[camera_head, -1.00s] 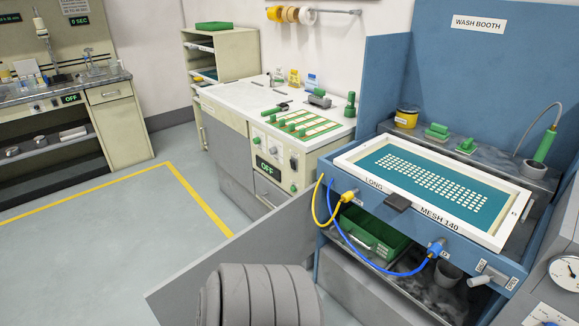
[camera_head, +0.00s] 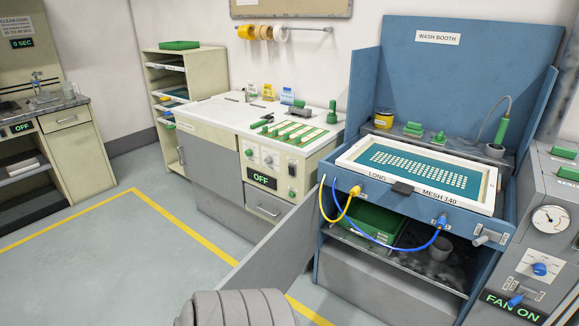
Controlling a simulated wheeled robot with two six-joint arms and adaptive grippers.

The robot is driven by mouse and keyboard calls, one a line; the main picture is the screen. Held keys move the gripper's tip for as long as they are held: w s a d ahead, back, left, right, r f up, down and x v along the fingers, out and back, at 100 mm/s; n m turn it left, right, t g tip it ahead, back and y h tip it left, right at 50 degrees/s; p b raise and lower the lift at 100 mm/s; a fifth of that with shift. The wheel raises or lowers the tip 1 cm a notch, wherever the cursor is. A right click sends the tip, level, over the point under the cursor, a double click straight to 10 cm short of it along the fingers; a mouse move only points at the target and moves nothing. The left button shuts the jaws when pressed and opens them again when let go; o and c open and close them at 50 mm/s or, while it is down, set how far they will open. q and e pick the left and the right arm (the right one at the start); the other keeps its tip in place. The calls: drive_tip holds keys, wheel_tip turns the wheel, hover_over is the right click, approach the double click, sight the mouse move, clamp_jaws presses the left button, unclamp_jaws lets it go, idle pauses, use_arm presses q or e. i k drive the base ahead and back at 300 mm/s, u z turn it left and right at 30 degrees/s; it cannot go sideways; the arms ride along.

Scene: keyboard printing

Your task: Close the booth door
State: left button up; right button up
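The wash booth (camera_head: 455,70) is a blue cabinet at the right with a white "WASH BOOTH" sign. Its door appears to be the grey panel (camera_head: 272,243) that stands out from the booth's lower left side toward me, open. The booth's lower bay is uncovered. A white-framed screen (camera_head: 345,162) marked "LONG" and "MESH 140" lies on the booth's top. Neither gripper is in view. A grey ribbed part of my own body shows at the bottom, in front of the panel's near end.
A "FAN ON" control panel (camera_head: 545,235) stands at the right. The floor (camera_head: 100,265) at left is clear, with yellow lines.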

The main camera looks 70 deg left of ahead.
sight(279, 259)
drive_tip(key=z, duration=1.55)
drive_tip(key=k, duration=2.55)
drive_tip(key=u, duration=2.2)
drive_tip(key=i, duration=0.5)
drive_tip(key=u, duration=0.05)
